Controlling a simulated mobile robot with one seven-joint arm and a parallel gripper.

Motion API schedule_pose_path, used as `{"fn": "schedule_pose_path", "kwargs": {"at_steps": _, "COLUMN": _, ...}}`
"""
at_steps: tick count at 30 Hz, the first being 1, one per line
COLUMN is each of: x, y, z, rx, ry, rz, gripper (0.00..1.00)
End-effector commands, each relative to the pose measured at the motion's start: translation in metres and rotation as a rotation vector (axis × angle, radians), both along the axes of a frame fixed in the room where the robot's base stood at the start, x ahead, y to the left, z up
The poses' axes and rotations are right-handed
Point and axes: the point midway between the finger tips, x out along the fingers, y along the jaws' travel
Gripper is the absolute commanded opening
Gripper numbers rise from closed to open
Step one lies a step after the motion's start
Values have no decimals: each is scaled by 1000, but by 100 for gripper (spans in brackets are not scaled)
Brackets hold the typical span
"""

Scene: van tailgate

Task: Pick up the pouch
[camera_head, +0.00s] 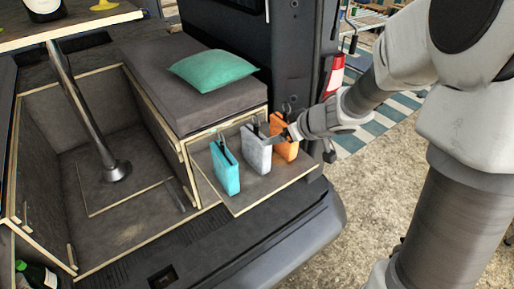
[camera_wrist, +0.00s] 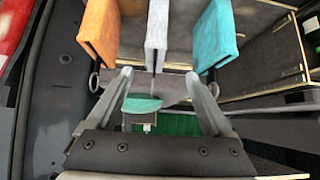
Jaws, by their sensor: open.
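Three upright pouches are in a row on the fold-down shelf: a teal one (camera_head: 224,168) at left, a grey one (camera_head: 256,152) in the middle and an orange one (camera_head: 285,150) at right. My gripper (camera_head: 276,137) is at the upper right of the grey pouch, partly in front of the orange one. In the wrist view, my gripper (camera_wrist: 157,78) is open, its fingertips either side of the grey pouch's (camera_wrist: 157,28) near end. The orange pouch (camera_wrist: 98,30) is left there and the teal pouch (camera_wrist: 215,36) right. I cannot tell whether the fingers touch the grey pouch.
The shelf (camera_head: 245,203) has bare room in front of the pouches. A green cushion (camera_head: 212,69) lies on the grey bench (camera_head: 190,95) behind. The van's door pillar and a red extinguisher (camera_head: 333,75) stand near my arm. A table leg (camera_head: 90,115) is at left.

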Motion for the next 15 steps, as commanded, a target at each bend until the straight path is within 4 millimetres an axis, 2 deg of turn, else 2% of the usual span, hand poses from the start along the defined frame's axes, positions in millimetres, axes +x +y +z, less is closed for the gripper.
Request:
{"fn": "schedule_pose_path", "kwargs": {"at_steps": 1, "x": 6, "y": 5, "z": -13, "rx": 0, "ry": 1, "rz": 2, "gripper": 85}}
{"fn": "schedule_pose_path", "kwargs": {"at_steps": 9, "x": 40, "y": 30, "z": -55, "rx": -1, "ry": 1, "rz": 3, "gripper": 85}}
{"fn": "schedule_pose_path", "kwargs": {"at_steps": 15, "x": 58, "y": 41, "z": -74, "rx": -1, "ry": -1, "rz": 0, "gripper": 85}}
